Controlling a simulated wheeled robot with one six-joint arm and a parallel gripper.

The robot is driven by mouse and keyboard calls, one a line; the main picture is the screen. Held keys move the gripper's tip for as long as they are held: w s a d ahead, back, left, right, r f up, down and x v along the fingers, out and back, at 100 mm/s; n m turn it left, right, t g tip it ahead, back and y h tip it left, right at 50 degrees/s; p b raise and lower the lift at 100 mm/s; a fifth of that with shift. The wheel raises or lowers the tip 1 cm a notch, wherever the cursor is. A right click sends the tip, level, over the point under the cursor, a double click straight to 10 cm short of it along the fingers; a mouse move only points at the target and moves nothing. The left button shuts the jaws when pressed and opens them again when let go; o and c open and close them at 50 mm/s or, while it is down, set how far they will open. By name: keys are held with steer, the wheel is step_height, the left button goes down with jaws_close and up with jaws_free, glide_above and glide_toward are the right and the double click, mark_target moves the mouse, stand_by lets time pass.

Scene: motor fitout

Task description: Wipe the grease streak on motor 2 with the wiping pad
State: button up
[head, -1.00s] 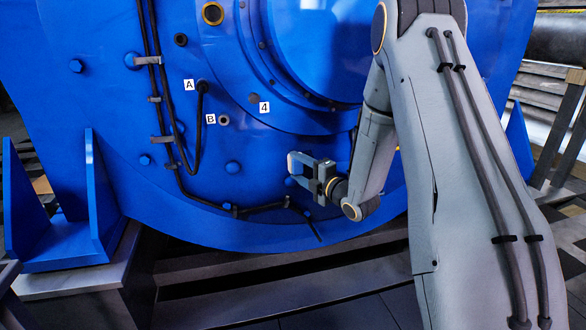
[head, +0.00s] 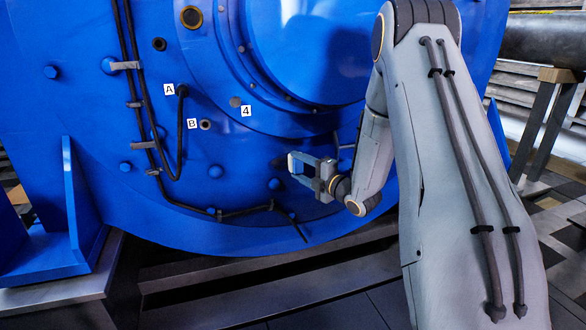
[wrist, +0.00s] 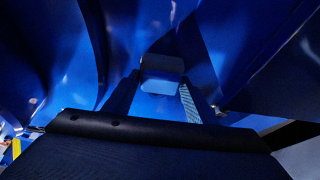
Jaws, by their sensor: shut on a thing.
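A large blue motor (head: 240,215) fills much of the head view. A label "4" is on it; I see no label reading 2. My gripper (head: 297,166) is in front of the motor's lower right face, shut on the wiping pad (head: 293,163), a small pale block. In the wrist view the pad (wrist: 162,75) sits between the two fingers, with blue surface beyond it. A faint dark patch (head: 277,162) shows just left of the pad; I cannot tell whether it is grease. Whether the pad touches the motor is unclear.
A black cable (head: 180,140) with labels A and B nearby runs down the motor's left part. Bolt heads (head: 215,171) stick out of the face. A blue bracket (head: 70,230) stands at left, dark rails (head: 250,285) lie below, and a pipe on a stand (head: 545,40) is at right.

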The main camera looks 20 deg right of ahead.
steer(key=shift+d, duration=0.7)
steer(key=shift+w+r, duration=0.1)
steer(key=shift+a, duration=0.1)
steer(key=shift+a+p, duration=0.45)
steer(key=shift+a, duration=1.2)
steer(key=shift+s+a+p, duration=0.2)
steer(key=shift+a+p, duration=0.1)
steer(key=shift+a, duration=1.6)
steer(key=shift+w+a, duration=0.15)
steer(key=shift+a, duration=1.6)
steer(key=shift+r+p, duration=0.25)
steer(key=shift+p, duration=0.3)
steer(key=shift+d, duration=1.95)
